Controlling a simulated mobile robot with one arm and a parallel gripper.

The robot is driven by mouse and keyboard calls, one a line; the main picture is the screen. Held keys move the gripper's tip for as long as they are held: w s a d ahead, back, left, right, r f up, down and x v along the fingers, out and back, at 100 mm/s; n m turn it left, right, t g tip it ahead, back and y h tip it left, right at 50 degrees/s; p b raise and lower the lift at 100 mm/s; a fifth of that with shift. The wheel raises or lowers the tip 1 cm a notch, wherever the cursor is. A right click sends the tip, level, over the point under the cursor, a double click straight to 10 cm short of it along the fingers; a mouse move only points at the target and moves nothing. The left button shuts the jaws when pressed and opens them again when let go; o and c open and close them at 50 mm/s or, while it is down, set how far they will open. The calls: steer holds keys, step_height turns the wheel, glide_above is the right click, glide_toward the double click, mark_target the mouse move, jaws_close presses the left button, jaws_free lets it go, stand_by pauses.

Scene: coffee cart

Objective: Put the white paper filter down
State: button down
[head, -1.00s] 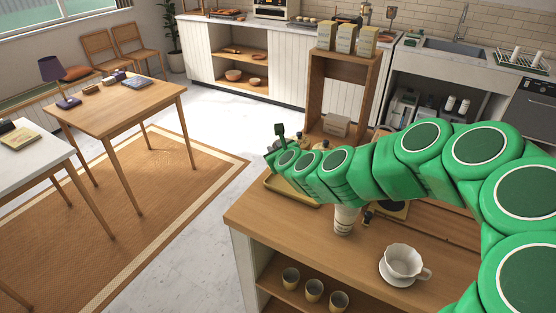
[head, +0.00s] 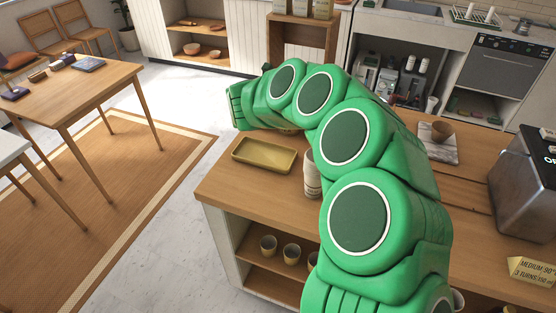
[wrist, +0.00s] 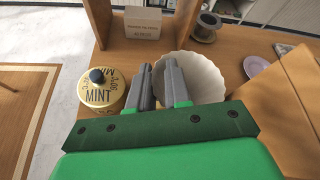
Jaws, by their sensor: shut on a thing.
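The white paper filter (wrist: 206,78), with a scalloped rim, shows in the wrist view beyond and to the right of my fingertips. My gripper (wrist: 158,66) is shut on the near-left edge of the filter. Its fingers cover part of the filter, and I cannot tell whether the filter touches the surface below. In the head view my arm's end is at the far left of the cart, and the fingers and filter are hidden behind it.
A yellow mint tin (wrist: 102,90) stands close left of my fingers. A small box (wrist: 142,22) sits in the wooden shelf behind. A tan tray (head: 264,155) lies empty on the cart top (head: 225,190). A dark-and-grey round object (wrist: 206,26) stands behind the filter.

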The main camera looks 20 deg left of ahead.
steer(key=shift+s+d+r+m+h, duration=0.1)
steer(key=shift+s+d+m+h, duration=0.15)
steer(key=shift+m+h, duration=0.45)
steer(key=s+f+m+g+h, duration=0.1)
steer(key=s+m+g+h, duration=0.2)
steer(key=s+m+h, duration=0.45)
steer(key=shift+n+y, duration=0.75)
steer(key=shift+n, duration=0.1)
steer(key=shift+s+a+f, duration=0.1)
steer(key=shift+s+f, duration=0.25)
steer(key=shift+f, duration=1.3)
steer(key=shift+s+d+f, duration=0.1)
steer(key=shift+s+f, duration=0.2)
steer(key=shift+f, duration=1.35)
steer(key=shift+s+a+f, duration=0.1)
steer(key=shift+s+f, duration=0.25)
steer(key=shift+f, duration=1.3)
steer(key=c, duration=1.1)
jaws_free()
steer(key=shift+f, duration=0.1)
steer(key=shift+o, duration=0.2)
steer(key=v, duration=1.2)
steer(key=shift+r, duration=0.35)
